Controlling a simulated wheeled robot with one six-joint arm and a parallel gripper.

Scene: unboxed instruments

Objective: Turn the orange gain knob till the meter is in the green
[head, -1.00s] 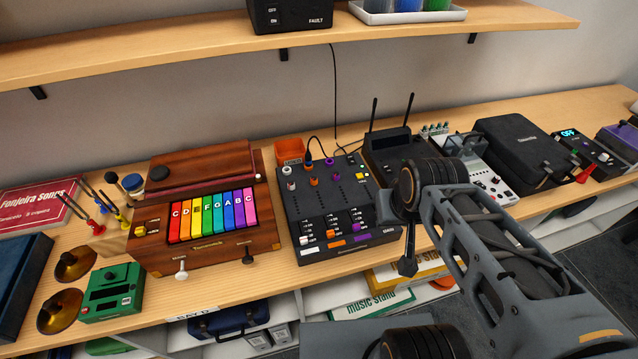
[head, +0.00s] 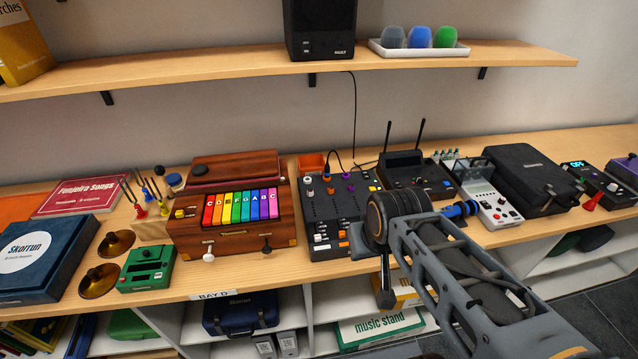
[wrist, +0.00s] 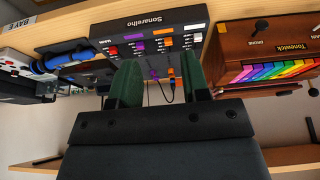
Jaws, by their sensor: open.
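A black mixer (head: 352,207) lies on the bench in the head view, partly covered by my arm. Its orange knob (head: 331,190) is small, below an orange plug (head: 327,177) with a cable; I cannot read where the knob points. No lit meter can be made out. The mixer (wrist: 150,48) appears upside down in the wrist view, with white, orange, purple and red controls. My gripper (wrist: 160,78) has two green fingers, spread apart and empty, pointing towards the mixer. An orange piece with a cable shows between them.
A wooden instrument with rainbow keys (head: 240,207) stands left of the mixer. A black receiver with antennas (head: 415,178), a white device (head: 493,210) and a black case (head: 535,178) stand to the right. A shelf (head: 240,78) overhangs behind.

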